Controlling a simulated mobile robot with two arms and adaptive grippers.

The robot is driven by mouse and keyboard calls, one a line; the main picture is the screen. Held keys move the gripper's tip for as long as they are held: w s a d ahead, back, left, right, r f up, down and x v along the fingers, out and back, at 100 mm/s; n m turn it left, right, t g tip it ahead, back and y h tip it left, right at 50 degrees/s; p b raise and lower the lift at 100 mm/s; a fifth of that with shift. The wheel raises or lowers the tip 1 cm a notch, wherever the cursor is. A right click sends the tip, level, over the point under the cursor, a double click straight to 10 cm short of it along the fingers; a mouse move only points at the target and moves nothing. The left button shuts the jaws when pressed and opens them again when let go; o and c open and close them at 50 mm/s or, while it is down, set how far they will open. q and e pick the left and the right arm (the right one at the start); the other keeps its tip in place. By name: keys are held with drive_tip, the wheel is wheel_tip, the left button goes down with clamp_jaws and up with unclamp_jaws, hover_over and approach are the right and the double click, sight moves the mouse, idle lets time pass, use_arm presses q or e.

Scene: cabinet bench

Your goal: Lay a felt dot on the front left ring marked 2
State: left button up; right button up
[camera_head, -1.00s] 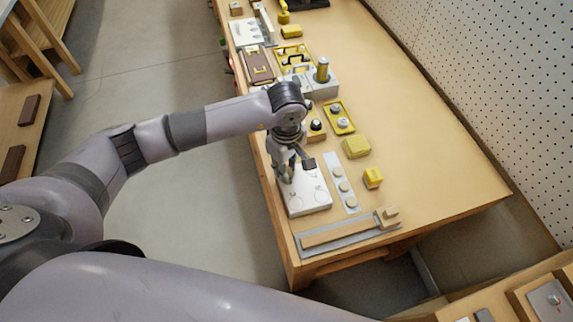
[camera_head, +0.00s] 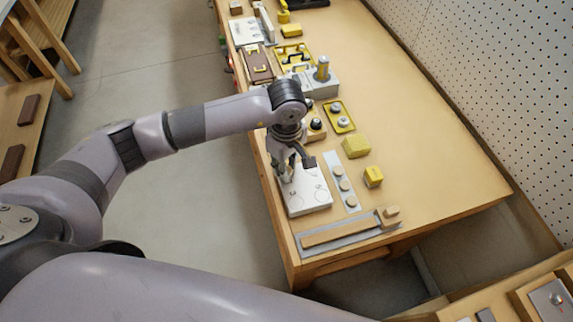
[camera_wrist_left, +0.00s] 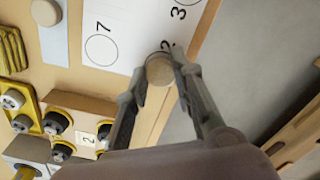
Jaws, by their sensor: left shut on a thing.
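My left gripper (camera_head: 285,174) is over the left part of a white board (camera_head: 309,203) marked with rings and numbers. In the left wrist view, the gripper (camera_wrist_left: 161,76) is shut on a round tan felt dot (camera_wrist_left: 159,69). The dot is beside the number 2 (camera_wrist_left: 165,45) on the board and covers the place where its ring would show. I cannot tell whether the dot touches the board. The ring marked 7 (camera_wrist_left: 101,50) is bare, and part of the ring by the 3 shows. My right gripper is out of view.
A grey strip (camera_head: 333,158) with several felt dots lies right of the board. Yellow blocks (camera_head: 356,146), a yellow tray (camera_head: 340,117) and black knobs (camera_wrist_left: 57,121) are close by. A wooden bar on a grey plate (camera_head: 340,231) lies at the bench's near end. The bench's right side is clear.

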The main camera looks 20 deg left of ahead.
use_arm(q)
drive_tip(key=shift+b, duration=0.35)
idle(0.6)
drive_tip(key=shift+f+b, duration=0.3)
drive_tip(key=shift+b, duration=0.25)
idle(0.6)
drive_tip(key=o, duration=1)
drive_tip(key=shift+o, duration=0.5)
drive_tip(key=shift+o, duration=0.6)
drive_tip(key=shift+r, duration=0.1)
